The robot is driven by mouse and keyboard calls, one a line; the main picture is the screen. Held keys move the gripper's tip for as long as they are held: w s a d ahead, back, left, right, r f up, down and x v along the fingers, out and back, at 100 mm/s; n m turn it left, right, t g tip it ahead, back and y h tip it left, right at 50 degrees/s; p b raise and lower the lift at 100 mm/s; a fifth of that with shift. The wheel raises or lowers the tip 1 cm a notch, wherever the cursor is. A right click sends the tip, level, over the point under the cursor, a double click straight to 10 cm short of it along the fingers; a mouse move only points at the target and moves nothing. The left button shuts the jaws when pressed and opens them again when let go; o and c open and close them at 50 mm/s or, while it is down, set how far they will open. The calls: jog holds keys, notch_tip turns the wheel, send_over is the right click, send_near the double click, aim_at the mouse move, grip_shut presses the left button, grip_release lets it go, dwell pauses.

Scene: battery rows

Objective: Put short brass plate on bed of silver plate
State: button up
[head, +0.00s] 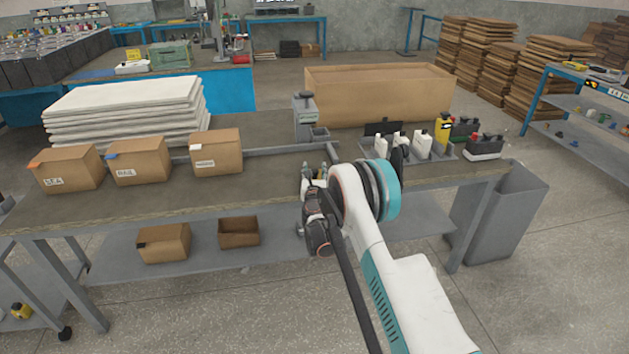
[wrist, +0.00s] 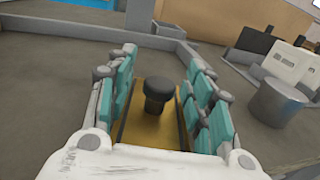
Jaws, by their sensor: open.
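The short brass plate (wrist: 150,130) lies in the wrist view with a black round knob (wrist: 158,95) standing up from it. My gripper (wrist: 158,68) is open, with its teal-padded fingers on both sides of the knob and plate. I cannot tell whether either finger touches them. In the head view my gripper (head: 315,175) is low over the workbench, and my arm hides much of that area. I cannot make out the silver plate or its bed for sure. A grey device (head: 304,118) stands behind my gripper at the bench's back.
The workbench (head: 120,205) has low grey rails (head: 275,151) behind my gripper. Several cardboard boxes (head: 215,155) stand to the left. White bottles (head: 421,146) stand in a tray to the right. A grey cylinder (wrist: 278,103) is right of my fingers. The bench's front left is clear.

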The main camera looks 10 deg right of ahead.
aim_at(315, 171)
grip_shut()
jog(key=shift+r, duration=0.1)
dwell(0.3)
notch_tip(315, 171, up, 20)
jog(key=p, duration=0.7)
jog(key=s+r+n+y, duration=0.1)
jog(key=s+r, duration=0.3)
jog(key=s, duration=0.8)
jog(key=s+r+n+y, duration=0.1)
jog(key=s+r+y, duration=0.1)
jog(key=s, duration=1)
jog(key=shift+s+r+y, duration=0.35)
jog(key=shift+r+y, duration=0.05)
jog(key=shift+r, duration=0.5)
